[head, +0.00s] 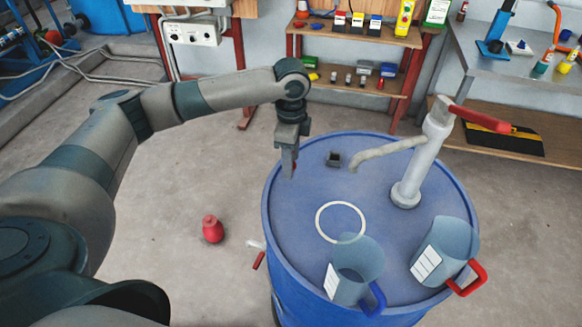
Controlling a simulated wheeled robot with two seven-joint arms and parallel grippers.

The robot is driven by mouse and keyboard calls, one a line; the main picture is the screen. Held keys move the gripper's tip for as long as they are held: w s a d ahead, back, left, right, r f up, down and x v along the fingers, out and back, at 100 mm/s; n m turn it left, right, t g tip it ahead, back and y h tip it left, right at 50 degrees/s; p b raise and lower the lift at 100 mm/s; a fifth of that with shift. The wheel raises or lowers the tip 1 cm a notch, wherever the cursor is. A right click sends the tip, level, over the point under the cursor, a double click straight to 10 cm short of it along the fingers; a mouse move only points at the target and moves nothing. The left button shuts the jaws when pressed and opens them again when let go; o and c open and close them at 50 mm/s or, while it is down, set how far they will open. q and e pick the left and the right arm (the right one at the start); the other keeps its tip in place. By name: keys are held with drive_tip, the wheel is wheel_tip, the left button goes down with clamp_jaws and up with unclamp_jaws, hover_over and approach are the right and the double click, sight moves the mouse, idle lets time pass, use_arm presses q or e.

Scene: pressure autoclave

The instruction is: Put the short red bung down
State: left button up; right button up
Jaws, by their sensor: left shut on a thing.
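My left gripper (289,163) points down over the left part of the blue drum's top (300,235). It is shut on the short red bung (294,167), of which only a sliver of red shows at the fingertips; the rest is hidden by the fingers. I cannot tell the exact gap between the bung and the drum top. My right gripper is not in view.
On the drum are a white ring (319,222), a small dark block (333,159), a pump (409,180) with a red handle, and two clear jugs (357,262) (440,245). A red rounded object (212,230) stands on the floor. Shelves (350,32) stand behind.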

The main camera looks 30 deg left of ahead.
use_arm(q)
drive_tip(key=shift+f+p, duration=0.35)
drive_tip(key=shift+f, duration=0.2)
drive_tip(key=shift+f+p, duration=0.35)
drive_tip(key=shift+f, duration=1.1)
drive_tip(key=shift+f, duration=0.1)
drive_tip(key=o, duration=1)
